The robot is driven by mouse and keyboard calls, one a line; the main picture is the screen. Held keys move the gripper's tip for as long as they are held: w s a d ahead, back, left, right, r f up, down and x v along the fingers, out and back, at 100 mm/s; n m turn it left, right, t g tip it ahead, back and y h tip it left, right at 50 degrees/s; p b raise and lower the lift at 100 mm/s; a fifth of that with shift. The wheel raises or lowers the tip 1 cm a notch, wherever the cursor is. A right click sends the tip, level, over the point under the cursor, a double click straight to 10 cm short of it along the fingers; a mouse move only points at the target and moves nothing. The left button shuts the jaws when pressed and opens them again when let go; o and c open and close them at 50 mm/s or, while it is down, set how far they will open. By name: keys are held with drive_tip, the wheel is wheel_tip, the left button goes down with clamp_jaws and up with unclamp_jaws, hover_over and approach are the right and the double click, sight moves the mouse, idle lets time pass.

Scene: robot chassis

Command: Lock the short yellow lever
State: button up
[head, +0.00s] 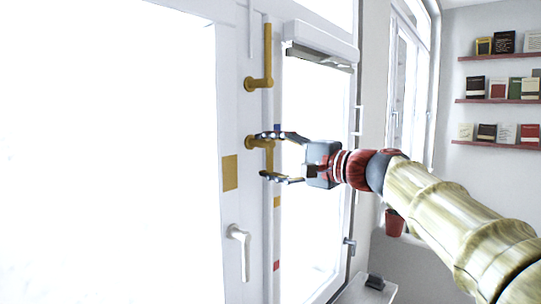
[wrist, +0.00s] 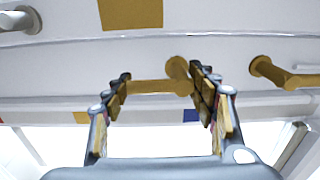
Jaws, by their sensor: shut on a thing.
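The short yellow lever (head: 269,157) is on the white window frame, pointing down from its round mount in the head view. In the wrist view the lever (wrist: 150,87) runs sideways from its mount between my two fingers. My gripper (head: 263,157) reaches in from the right, one finger at the mount end and the other near the lower tip. In the wrist view my gripper (wrist: 160,82) spans the lever lengthwise. The fingers partly hide the lever's ends.
A longer yellow lever (head: 267,55) points up above it and also shows in the wrist view (wrist: 285,75). A white handle (head: 240,250) is below. A yellow plate (head: 230,173) lies left. Bookshelves (head: 500,100) hang at far right.

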drive_tip(key=shift+f, duration=0.1)
idle(0.4)
drive_tip(key=o, duration=1.2)
drive_tip(key=v, duration=1.2)
